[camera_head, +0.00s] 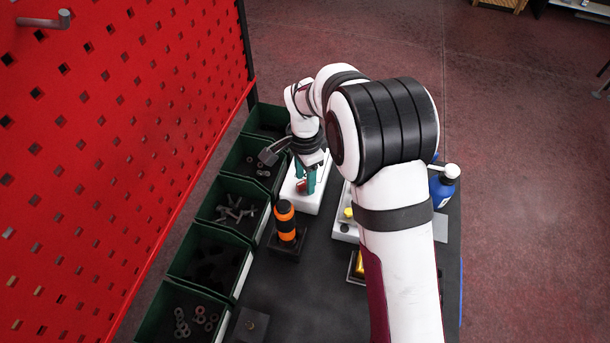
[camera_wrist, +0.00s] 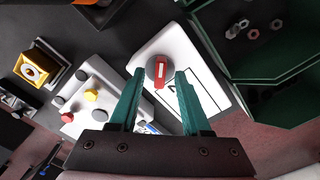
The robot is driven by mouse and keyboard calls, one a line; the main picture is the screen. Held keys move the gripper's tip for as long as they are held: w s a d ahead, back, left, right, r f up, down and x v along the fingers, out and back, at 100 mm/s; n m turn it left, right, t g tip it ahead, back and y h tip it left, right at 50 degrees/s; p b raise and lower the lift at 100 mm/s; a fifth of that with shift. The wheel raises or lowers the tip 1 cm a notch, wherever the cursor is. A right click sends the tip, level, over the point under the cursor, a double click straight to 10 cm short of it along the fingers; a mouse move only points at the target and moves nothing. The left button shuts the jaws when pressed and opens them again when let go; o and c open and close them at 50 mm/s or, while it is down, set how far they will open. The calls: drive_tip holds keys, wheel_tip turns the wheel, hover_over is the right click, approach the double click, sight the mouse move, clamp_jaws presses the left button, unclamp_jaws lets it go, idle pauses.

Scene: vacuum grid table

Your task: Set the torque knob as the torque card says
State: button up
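The torque knob (camera_wrist: 160,72) is a red bar on a round dark base, set on a white box (camera_wrist: 183,50). It also shows in the head view (camera_head: 301,186), partly hidden by my fingers. My gripper (camera_wrist: 161,75) has two teal fingers standing apart, with the knob between their tips. Gaps seem to show on both sides of the knob, so my gripper looks open. In the head view my gripper (camera_head: 306,179) points down at the white box. A black-outlined panel with a dark mark (camera_wrist: 172,87) lies on the box beside the knob, partly behind a finger. I cannot read a torque card.
A white box with a yellow button (camera_wrist: 92,95) and other buttons stands beside the knob box. An orange-and-black tool (camera_head: 285,222) stands nearby. Green bins (camera_head: 222,190) line the left edge. A blue bottle (camera_head: 442,188) stands right.

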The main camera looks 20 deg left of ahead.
wheel_tip(320, 180, up, 16)
idle(0.4)
drive_tip(key=shift+d+f, duration=0.1)
